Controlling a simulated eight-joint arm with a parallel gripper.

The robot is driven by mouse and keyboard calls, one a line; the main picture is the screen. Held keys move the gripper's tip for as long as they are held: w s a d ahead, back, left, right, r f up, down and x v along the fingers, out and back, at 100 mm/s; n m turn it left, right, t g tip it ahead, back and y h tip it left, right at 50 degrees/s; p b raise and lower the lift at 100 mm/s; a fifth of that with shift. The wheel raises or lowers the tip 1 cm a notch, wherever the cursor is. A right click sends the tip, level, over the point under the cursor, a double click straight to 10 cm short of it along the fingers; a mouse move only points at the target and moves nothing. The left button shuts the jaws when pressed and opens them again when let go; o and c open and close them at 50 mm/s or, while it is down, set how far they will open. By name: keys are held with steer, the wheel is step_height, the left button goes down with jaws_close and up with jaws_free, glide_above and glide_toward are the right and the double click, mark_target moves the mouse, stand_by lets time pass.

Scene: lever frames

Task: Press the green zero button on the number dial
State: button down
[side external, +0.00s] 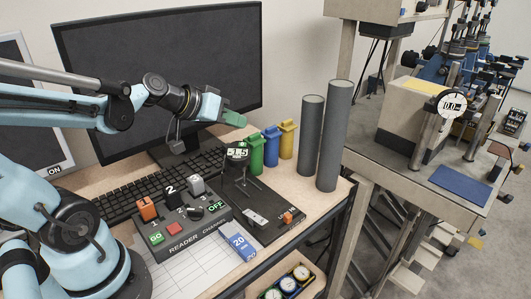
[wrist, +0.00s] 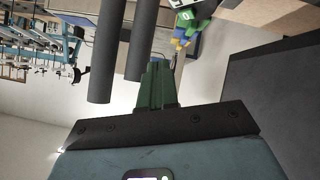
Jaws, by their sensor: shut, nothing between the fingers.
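My gripper (side external: 234,118) has green fingers and is shut and empty, raised in front of the monitor's lower right corner. The wrist view shows its closed fingers (wrist: 157,85) pointing up the picture. A small black number unit (side external: 237,155) with white digits stands on the desk below and close to my gripper, apart from it. A little green shows near its top, but I cannot tell whether this is the zero button. In the wrist view a green and white piece (wrist: 188,22) lies beyond the fingers, too small to identify surely.
Green, blue and yellow bins (side external: 271,145) stand right of the number unit. Two tall grey cylinders (side external: 327,135) rise farther right. A button box (side external: 190,225) and keyboard (side external: 150,185) lie on the desk, with the monitor (side external: 160,75) behind. A separate gauge (side external: 452,105) is on the far bench.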

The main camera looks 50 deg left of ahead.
glide_above(238, 150)
steer(key=shift+s+d+f, duration=0.1)
steer(key=shift+s+f, duration=0.05)
steer(key=shift+f, duration=0.9)
steer(key=shift+s+d+f, duration=0.1)
steer(key=shift+f, duration=0.95)
stand_by(0.4)
steer(key=shift+w+a+f, duration=0.1)
steer(key=shift+f, duration=0.35)
steer(key=shift+w+a+f, duration=0.1)
steer(key=shift+f, duration=0.2)
stand_by(0.6)
steer(key=shift+s+d+r, duration=0.2)
steer(key=shift+d+r, duration=0.05)
steer(key=shift+r, duration=0.5)
steer(key=shift+s+d+r, duration=0.2)
steer(key=shift+r, duration=0.6)
steer(key=shift+s+d+r, duration=0.2)
steer(key=shift+r, duration=0.55)
steer(key=shift+s+d+r, duration=0.2)
steer(key=shift+r, duration=0.6)
